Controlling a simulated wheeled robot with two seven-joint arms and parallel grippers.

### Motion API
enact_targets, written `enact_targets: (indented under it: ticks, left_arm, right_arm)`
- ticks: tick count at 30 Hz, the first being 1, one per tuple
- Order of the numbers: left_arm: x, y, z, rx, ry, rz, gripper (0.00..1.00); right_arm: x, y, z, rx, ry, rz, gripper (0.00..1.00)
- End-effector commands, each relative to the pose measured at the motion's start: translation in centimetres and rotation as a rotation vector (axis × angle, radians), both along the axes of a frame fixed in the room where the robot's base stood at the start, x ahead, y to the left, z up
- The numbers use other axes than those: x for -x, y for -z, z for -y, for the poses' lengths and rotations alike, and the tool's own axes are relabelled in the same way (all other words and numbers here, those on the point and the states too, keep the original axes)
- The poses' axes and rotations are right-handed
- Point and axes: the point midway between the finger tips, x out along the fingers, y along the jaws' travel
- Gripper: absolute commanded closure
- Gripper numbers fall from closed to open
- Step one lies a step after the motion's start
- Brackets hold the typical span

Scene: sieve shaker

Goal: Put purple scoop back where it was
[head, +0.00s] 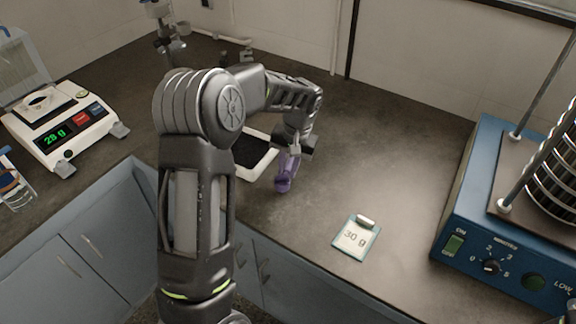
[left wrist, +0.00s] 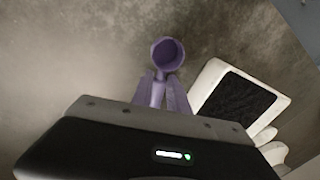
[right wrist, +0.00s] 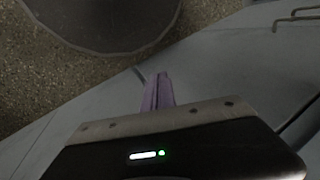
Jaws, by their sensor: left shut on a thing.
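The purple scoop (head: 283,184) is held at the left gripper (head: 290,160), just above or at the dark worktop; I cannot tell whether it touches. In the left wrist view the scoop's round cup (left wrist: 168,53) points away, opening visible, and its handle runs back between the purple fingers of the left gripper (left wrist: 162,90), which are shut on it. The right gripper (right wrist: 159,88) shows in the right wrist view with its fingers together and nothing between them, over a grey cabinet front.
A white tray of dark material (head: 256,171) lies beside the scoop, partly hidden by my left arm. A scale (head: 62,125) reading 28 g stands at left. A "30 g" card (head: 354,239) lies front centre. A blue sieve shaker (head: 476,235) stands at right. The worktop between is clear.

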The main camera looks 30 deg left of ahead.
Motion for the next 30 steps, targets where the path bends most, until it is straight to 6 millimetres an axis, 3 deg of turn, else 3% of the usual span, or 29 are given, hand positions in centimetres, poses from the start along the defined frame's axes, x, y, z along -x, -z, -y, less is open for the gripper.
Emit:
enact_targets:
  ticks: [8, 9, 18, 30]
  left_arm:
    - [-0.01, 0.04, -0.01, 0.000, 0.000, 0.000, 1.00]
    - [-0.01, 0.04, -0.01, 0.000, 0.000, 0.000, 0.79]
    - [-0.01, 0.03, -0.02, 0.000, 0.000, 0.000, 0.54]
    - [-0.11, -0.76, 0.11, -0.001, 0.000, 0.003, 0.54]
  right_arm:
    - [-0.02, 0.03, 0.00, 0.000, 0.000, 0.000, 1.00]
    - [-0.02, 0.03, 0.00, 0.000, 0.000, 0.000, 1.00]
    - [-0.02, 0.03, 0.00, 0.000, 0.000, 0.000, 1.00]
    - [-0.02, 0.17, 0.00, 0.000, 0.000, 0.000, 1.00]
